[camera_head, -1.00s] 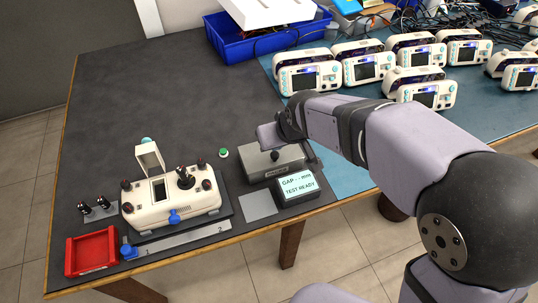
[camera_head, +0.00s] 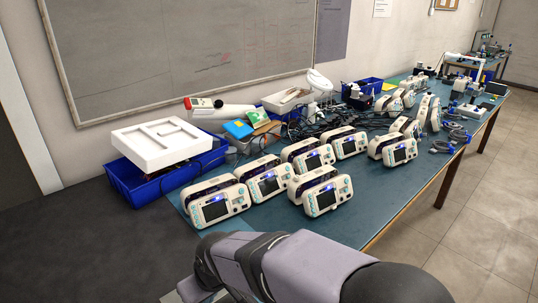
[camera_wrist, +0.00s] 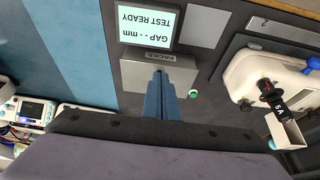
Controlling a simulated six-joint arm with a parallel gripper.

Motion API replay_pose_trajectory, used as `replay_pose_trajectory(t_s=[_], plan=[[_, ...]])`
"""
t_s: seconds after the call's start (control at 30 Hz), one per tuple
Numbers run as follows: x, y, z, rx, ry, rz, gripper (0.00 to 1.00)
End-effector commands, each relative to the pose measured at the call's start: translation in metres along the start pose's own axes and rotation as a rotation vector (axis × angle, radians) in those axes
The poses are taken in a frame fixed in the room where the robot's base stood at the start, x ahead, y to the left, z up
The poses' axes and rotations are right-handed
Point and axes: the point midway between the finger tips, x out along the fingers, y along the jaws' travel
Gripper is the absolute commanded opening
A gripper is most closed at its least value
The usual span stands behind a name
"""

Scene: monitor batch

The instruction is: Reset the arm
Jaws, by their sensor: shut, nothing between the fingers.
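My arm (camera_head: 290,268) reaches in from the bottom of the head view, and its gripper end is out of that picture. In the wrist view my gripper (camera_wrist: 159,76) points at the bench with its two dark blue fingers together and nothing between them. Its tips overlap a grey metal box (camera_wrist: 134,74) in the picture; I cannot tell the height between them. Beside the box a small display (camera_wrist: 146,27), upside down in this view, reads "GAP -- mm TEST READY".
Several white monitors (camera_head: 216,203) stand on the blue mat (camera_head: 378,221). A blue crate (camera_head: 125,184) holds white foam (camera_head: 160,142).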

Motion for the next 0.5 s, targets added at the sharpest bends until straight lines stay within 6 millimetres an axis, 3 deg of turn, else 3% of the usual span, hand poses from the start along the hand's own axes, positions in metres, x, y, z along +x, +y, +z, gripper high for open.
replay_pose_trajectory(t_s=[0.1, 0.23, 0.37, 0.5], plan=[[0.012, 0.000, 0.050, 0.001, -0.121, 0.000, 0.00], [0.011, 0.004, 0.111, 0.011, -0.255, 0.004, 0.00], [-0.009, 0.027, 0.168, 0.090, -0.364, 0.019, 0.00], [-0.041, 0.059, 0.221, 0.242, -0.440, 0.039, 0.00]])
